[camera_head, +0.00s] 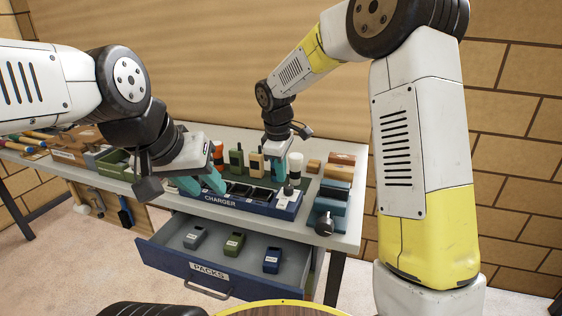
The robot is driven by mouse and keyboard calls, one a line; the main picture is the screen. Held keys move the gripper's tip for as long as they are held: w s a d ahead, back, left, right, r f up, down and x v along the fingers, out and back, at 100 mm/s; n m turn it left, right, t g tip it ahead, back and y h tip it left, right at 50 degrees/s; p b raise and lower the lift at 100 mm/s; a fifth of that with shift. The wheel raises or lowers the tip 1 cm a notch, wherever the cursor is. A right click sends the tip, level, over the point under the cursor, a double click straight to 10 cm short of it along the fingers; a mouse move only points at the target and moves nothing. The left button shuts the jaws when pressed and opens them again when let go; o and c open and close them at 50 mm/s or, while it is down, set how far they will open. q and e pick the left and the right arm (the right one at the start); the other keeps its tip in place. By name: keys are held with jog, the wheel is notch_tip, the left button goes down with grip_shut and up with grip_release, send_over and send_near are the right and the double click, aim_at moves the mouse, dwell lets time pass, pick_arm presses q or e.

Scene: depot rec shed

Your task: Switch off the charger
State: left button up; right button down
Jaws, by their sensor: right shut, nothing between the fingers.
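The blue charger (222,202), lettered CHARGER, stands along the front of the bench top with a row of dark slots. At its right end is a pale panel (285,203) with a small dark part on it; I cannot tell the switch's position. My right gripper (279,178) points down with shut, empty teal fingers just behind and left of that panel; I cannot tell whether it touches the charger. My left gripper (203,186) is at the charger's left end, its teal fingers spread apart, covering part of that end. I see nothing between them.
An open blue drawer (205,270), labelled PACKS, juts out below the charger with three packs inside. Radios (236,160) and a white cylinder (295,166) stand behind the charger. A blue-grey vise (329,207) is close on its right. Crates and tools fill the bench's left side.

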aim_at(282, 203)
jog(key=f, duration=0.2)
jog(key=w+f, duration=0.1)
jog(key=f, duration=0.5)
jog(key=shift+w+d, duration=0.15)
jog(key=shift+d, duration=0.05)
jog(key=shift+w+d+f, duration=0.1)
jog(key=shift+w+f, duration=0.05)
jog(key=shift+g, duration=0.4)
jog(key=shift+f, duration=0.1)
jog(key=shift+s, duration=0.25)
jog(key=shift+s+a, duration=0.25)
jog(key=shift+s, duration=0.4)
